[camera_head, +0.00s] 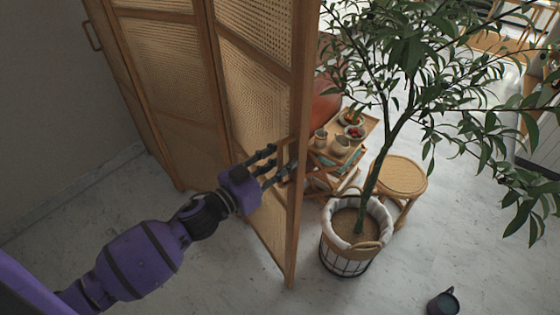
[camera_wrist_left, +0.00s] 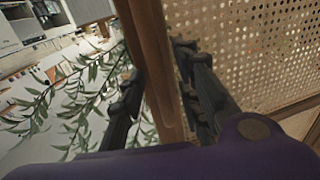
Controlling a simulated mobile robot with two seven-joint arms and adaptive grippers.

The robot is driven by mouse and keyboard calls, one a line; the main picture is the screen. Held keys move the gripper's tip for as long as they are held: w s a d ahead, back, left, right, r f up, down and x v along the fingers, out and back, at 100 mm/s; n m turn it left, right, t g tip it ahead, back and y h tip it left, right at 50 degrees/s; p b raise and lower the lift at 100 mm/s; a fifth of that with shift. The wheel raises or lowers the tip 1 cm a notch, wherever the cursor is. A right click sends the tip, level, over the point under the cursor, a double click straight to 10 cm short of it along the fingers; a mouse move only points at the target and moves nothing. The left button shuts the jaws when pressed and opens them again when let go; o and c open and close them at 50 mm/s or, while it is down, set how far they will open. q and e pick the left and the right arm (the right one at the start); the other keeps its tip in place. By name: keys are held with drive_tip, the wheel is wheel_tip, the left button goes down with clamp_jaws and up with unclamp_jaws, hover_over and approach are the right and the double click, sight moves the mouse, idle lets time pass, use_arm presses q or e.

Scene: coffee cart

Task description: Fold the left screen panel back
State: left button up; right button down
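The folding screen has wooden frames and woven cane panels. Its nearest panel (camera_head: 255,100) stands upright, with its front edge post (camera_head: 303,90) toward the plant. A small wooden handle (camera_head: 291,150) shows by that edge. My left gripper (camera_head: 280,162) is at this edge, fingers spread and pointing at the handle. In the left wrist view, the open fingers (camera_wrist_left: 158,95) lie on either side of a wooden bar (camera_wrist_left: 152,50), with cane (camera_wrist_left: 265,50) to the right. Whether they touch the wood is unclear. My right gripper is not in view.
Right of the screen stand a potted tree (camera_head: 345,245) in a basket, a round stool (camera_head: 400,175) and a cart (camera_head: 355,130) with cups. A dark pot (camera_head: 443,301) is on the floor. Another screen panel (camera_head: 165,75) stands behind left, near the wall. Floor at lower left is clear.

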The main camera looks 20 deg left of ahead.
use_arm(q)
clamp_jaws()
drive_tip(key=shift+s+a, duration=0.1)
drive_tip(key=shift+a, duration=0.05)
